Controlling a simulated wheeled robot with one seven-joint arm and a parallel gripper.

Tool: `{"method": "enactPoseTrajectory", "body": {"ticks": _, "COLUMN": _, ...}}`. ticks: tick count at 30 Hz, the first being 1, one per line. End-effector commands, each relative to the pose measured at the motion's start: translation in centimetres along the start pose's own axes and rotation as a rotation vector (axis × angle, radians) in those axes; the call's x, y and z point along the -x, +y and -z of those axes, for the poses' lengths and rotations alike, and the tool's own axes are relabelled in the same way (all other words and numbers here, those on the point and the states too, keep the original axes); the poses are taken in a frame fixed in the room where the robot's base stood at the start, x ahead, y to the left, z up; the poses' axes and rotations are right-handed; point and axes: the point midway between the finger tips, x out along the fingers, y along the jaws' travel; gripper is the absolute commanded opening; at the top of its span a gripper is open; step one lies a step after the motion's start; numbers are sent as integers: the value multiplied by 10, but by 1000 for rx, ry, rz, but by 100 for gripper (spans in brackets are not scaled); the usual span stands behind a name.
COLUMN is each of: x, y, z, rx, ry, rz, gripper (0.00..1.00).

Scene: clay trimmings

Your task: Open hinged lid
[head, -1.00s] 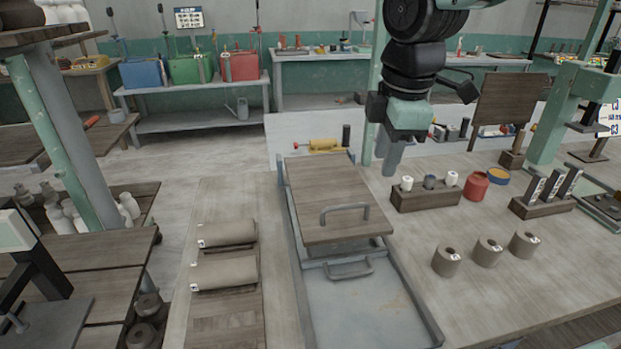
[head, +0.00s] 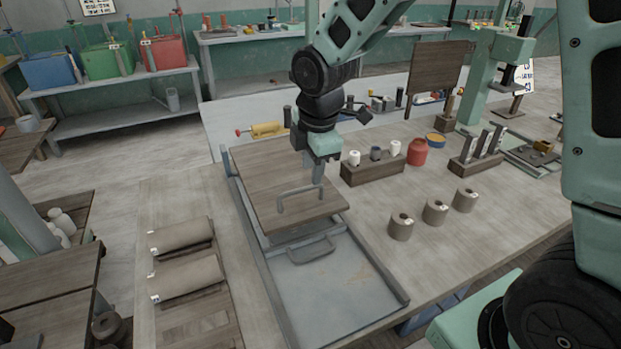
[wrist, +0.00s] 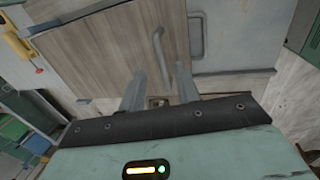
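The hinged lid (head: 262,180) is a wooden board over the back half of a long grey metal box (head: 330,292). A grey bar handle (head: 298,189) stands on the lid near its front edge. My gripper (head: 317,192) is above the lid, pointing down, beside the handle's right end. The lid (wrist: 105,50) looks lowered.
A second grey handle (head: 311,250) sits on the box in front of the lid. A wooden block with small jars (head: 372,168) stands close right of my gripper. Several clay cylinders (head: 436,211) stand on the table at right. Two clay rolls (head: 187,276) lie at left.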

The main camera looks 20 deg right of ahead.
Motion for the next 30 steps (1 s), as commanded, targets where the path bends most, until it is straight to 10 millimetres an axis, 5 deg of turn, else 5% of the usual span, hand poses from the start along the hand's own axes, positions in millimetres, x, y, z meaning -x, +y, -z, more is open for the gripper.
{"method": "enactPoseTrajectory", "body": {"ticks": 7, "x": -35, "y": -1, "z": 0, "rx": 1, "ry": 0, "rz": 3, "gripper": 33}}
{"method": "enactPoseTrajectory", "body": {"ticks": 19, "x": -43, "y": 0, "z": 0, "rx": -1, "ry": 0, "rz": 0, "gripper": 33}}
{"method": "enactPoseTrajectory", "body": {"ticks": 23, "x": -43, "y": 0, "z": 0, "rx": -1, "ry": 0, "rz": 0, "gripper": 2}}
{"method": "enactPoseTrajectory", "body": {"ticks": 30, "x": -42, "y": 0, "z": 0, "rx": -1, "ry": 0, "rz": 2, "gripper": 0}}
